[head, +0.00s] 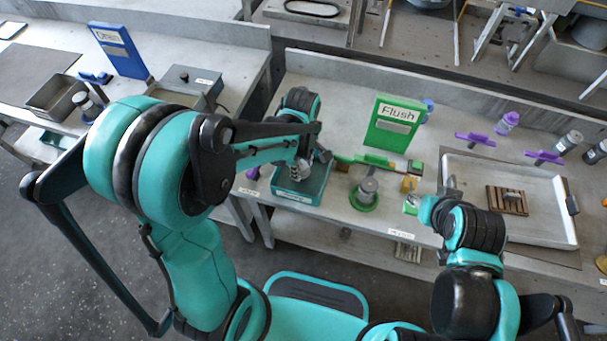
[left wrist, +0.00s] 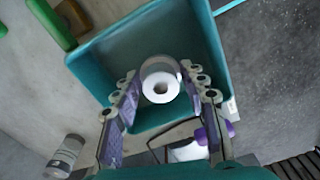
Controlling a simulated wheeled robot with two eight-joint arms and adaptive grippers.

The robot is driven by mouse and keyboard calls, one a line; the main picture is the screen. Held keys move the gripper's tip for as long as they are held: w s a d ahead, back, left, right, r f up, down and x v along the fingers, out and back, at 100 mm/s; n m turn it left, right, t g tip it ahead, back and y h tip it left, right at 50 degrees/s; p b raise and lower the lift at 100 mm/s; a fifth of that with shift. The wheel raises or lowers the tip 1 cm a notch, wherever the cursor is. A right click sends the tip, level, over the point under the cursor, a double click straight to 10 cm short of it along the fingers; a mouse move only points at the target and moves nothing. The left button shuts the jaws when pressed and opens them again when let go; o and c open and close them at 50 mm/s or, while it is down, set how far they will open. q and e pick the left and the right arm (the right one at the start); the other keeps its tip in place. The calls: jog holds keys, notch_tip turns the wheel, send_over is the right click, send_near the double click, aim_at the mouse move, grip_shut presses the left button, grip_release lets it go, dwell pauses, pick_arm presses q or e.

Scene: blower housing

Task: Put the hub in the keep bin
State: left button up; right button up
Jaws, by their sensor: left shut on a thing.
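The hub (left wrist: 160,86), a pale ring-like cylinder with a dark centre hole, is between the fingertips of my left gripper (left wrist: 160,82) in the left wrist view. The gripper is shut on it. Behind the hub is the teal bin (left wrist: 97,52), apparently the keep bin, and the hub lines up with its inside. In the head view my left gripper (head: 303,170) is over the same teal bin (head: 318,192) at the bench's front edge. The hub is hard to make out there. My right gripper (head: 411,206) is by the front edge, its fingers too small to read.
A green Flush sign (head: 393,122) stands behind the bin. A green round base with a grey cylinder (head: 367,189) is right of the bin. A white tray (head: 545,225) with a brown slatted piece (head: 506,200) lies farther right. A gap separates the left bench.

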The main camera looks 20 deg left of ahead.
aim_at(304, 172)
pick_arm(q)
jog(key=shift+w+f, duration=0.4)
jog(key=shift+w, duration=0.1)
notch_tip(304, 172, down, 4)
jog(key=shift+r+b, duration=0.1)
jog(key=shift+b, duration=1)
jog(key=shift+s, duration=0.1)
jog(key=o, duration=1.3)
jog(key=shift+o, duration=0.2)
